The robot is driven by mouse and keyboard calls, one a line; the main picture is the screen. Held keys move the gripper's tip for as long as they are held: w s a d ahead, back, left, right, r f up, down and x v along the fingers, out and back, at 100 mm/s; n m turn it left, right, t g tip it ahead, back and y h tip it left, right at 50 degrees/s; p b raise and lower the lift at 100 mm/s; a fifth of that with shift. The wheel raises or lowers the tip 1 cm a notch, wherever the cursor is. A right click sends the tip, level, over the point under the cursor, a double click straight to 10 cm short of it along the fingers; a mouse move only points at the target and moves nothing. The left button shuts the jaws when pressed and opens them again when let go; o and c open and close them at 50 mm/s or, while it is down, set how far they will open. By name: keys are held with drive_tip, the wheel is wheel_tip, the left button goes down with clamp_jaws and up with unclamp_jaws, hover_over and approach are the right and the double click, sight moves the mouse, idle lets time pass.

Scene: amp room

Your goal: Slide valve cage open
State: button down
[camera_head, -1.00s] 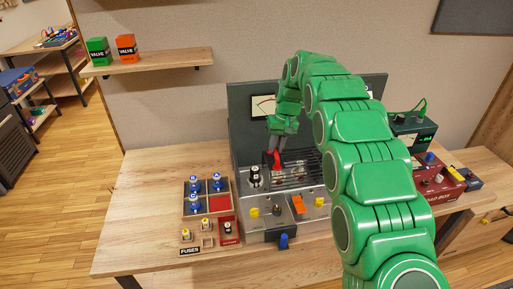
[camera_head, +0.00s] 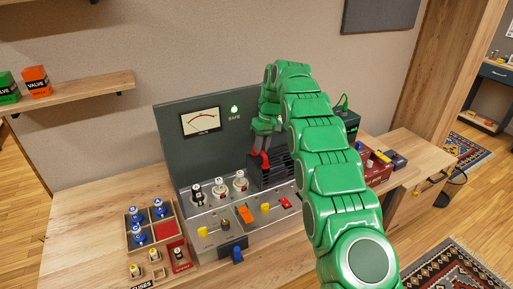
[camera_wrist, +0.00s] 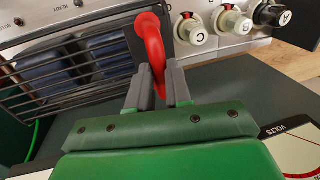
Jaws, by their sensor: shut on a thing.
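The valve cage is a dark barred grille (camera_head: 273,173) on the metal chassis, at the right end of the amp in the head view. It fills the left of the wrist view (camera_wrist: 70,72). My gripper (camera_head: 264,143) is shut on the cage's red handle (camera_head: 262,161), and in the wrist view (camera_wrist: 160,88) its grey fingers sit around the red loop (camera_wrist: 147,35). Left of the cage, three upright valve positions stand uncovered: dark A (camera_head: 197,192), white B (camera_head: 220,186) and white C (camera_head: 241,180). Dark shapes lie behind the bars.
A wooden tray (camera_head: 151,226) with blue-topped valves stands left of the amp. Yellow and orange switches (camera_head: 244,214) line its front. A tall panel with a meter (camera_head: 201,121) and green SAFE lamp (camera_head: 234,108) rises behind. A red box (camera_head: 375,167) stands at right.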

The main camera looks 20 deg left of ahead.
drive_tip(key=shift+d, duration=0.1)
drive_tip(key=c, duration=1.1)
unclamp_jaws()
drive_tip(key=shift+o, duration=0.2)
drive_tip(key=shift+r, duration=0.1)
drive_tip(key=shift+r, duration=1.4)
drive_tip(key=s+d+r, duration=0.6)
drive_tip(key=s+r, duration=0.4)
drive_tip(key=s, duration=0.2)
drive_tip(key=shift+s+d, duration=0.15)
drive_tip(key=shift+d, duration=0.1)
